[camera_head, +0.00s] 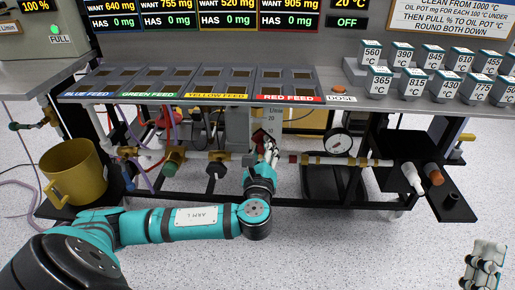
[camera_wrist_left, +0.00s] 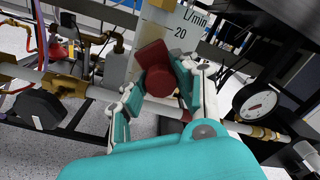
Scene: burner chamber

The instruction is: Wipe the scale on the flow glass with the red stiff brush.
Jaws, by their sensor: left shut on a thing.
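The flow glass (camera_head: 270,118) stands upright behind the front edge of the bench, with its white scale facing me. In the left wrist view its scale (camera_wrist_left: 182,30) shows "L/min" and "20". My left gripper (camera_head: 267,150) is just in front of its lower part. It is shut on the red stiff brush (camera_wrist_left: 157,75), whose dark red body shows between the fingers in front of the glass. I cannot tell whether the bristles touch the scale. My right gripper (camera_head: 485,263) shows only partly at the lower right corner, and its opening is unclear.
Pipes, valves and a round gauge (camera_head: 340,141) flank the flow glass. A yellow mug (camera_head: 74,176) stands at the left. A black holder (camera_head: 449,203) at the right carries a white-handled and an orange-handled tool. The bench top overhangs the glass.

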